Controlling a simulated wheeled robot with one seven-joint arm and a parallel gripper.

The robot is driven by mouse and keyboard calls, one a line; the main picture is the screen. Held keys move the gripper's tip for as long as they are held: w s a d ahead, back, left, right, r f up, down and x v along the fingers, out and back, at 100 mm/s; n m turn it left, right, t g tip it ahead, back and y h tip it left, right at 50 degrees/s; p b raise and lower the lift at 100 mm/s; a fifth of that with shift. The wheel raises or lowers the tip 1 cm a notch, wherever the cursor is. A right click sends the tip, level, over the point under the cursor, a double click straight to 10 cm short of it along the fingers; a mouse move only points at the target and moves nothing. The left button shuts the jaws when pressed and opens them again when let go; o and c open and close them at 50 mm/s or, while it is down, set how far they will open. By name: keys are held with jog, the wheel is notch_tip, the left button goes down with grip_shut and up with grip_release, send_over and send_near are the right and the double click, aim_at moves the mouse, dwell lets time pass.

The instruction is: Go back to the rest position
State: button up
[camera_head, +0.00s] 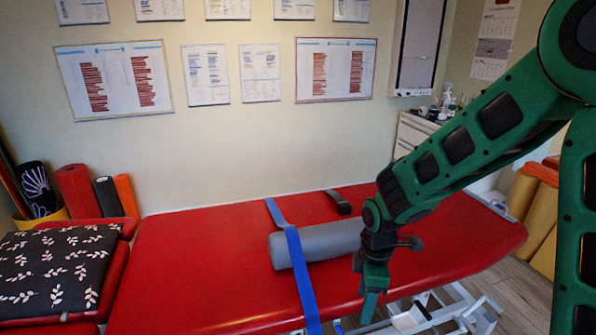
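My arm reaches in from the right side of the head view and angles down to the left. My gripper (371,292) hangs low over the front edge of the red treatment table (200,265), in front of the right end of a grey roll. Its fingers point down and show as a narrow shape, and I cannot tell whether they are apart or closed. I see nothing clearly held in it.
A grey roll (335,240) lies on the table, close to my gripper. A blue strap (301,275) crosses the table, and a dark object (339,203) lies behind the roll. A patterned black cushion (55,270) is at left. The table's left middle is clear.

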jog(key=s+d+r+m+h, duration=0.1)
jog(key=s+d+r+m, duration=0.4)
jog(key=d, duration=0.4)
jog(key=s+d+r+m, duration=0.3)
jog(key=d+r+m, duration=0.35)
jog(key=d, duration=0.25)
jog(key=s+d+r+m, duration=0.1)
jog(key=s+d+m, duration=0.2)
jog(key=s+m, duration=0.2)
jog(key=s+d+r+m+y, duration=0.1)
jog(key=s+d+r+m, duration=0.1)
jog(key=s+m, duration=0.4)
jog(key=s+d, duration=0.1)
jog(key=s, duration=0.2)
jog(key=shift+d+r, duration=0.15)
jog(key=shift+r, duration=0.05)
jog(key=shift+w, duration=0.1)
jog(key=shift+w+f, duration=0.25)
jog(key=shift+w, duration=0.35)
